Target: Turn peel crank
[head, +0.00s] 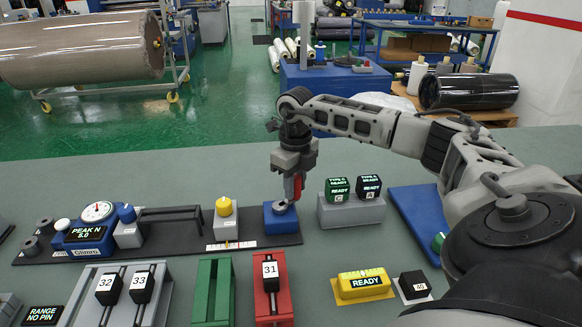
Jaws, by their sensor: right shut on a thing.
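The peel tester, a dark rail (165,244), lies on the grey-green bench. At its left end is a blue gauge unit (84,239) with a white dial and a display reading "PEAK N 5.0". At its right end is a blue block (281,222) with a small grey crank (283,207) on top. My right gripper (291,196) points down over this crank and is shut on its upright red handle (294,186). The fingertips hide part of the handle. My left gripper is not in view.
A yellow-knobbed block (226,223) stands on the rail left of the crank.

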